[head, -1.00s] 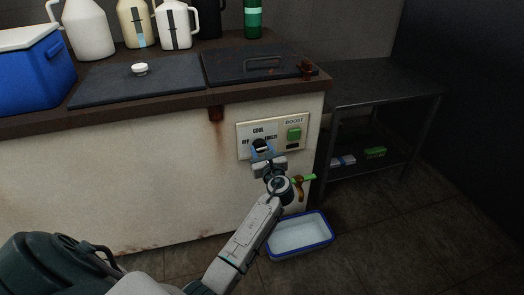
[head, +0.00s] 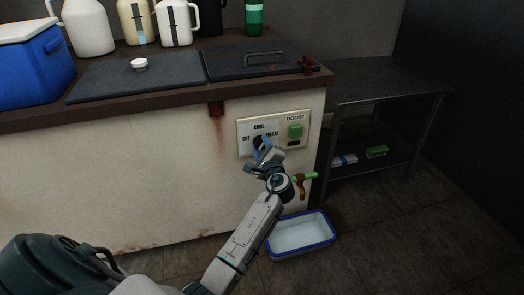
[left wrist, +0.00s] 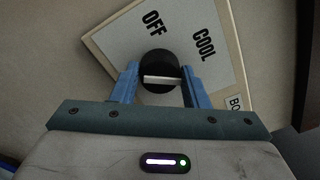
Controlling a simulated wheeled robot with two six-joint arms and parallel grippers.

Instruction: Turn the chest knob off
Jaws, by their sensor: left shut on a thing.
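The chest's round black knob (head: 258,142) sits on a cream control panel (head: 276,121) marked OFF, COOL and FREEZE. In the left wrist view the knob (left wrist: 158,68) shows a white bar across its near side. I cannot tell for sure which label it points to. My left gripper (head: 262,148) is shut on the knob, with blue fingers on either side of it, and is tilted in the head view. In the left wrist view the gripper (left wrist: 161,84) leaves OFF and COOL readable; FREEZE is not visible there. My right gripper is not in view.
A green BOOST button (head: 295,131) is right of the knob. A tap with a green handle (head: 305,177) sticks out below, above a blue-rimmed tub (head: 302,233) on the floor. A metal table (head: 385,85) stands at the right.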

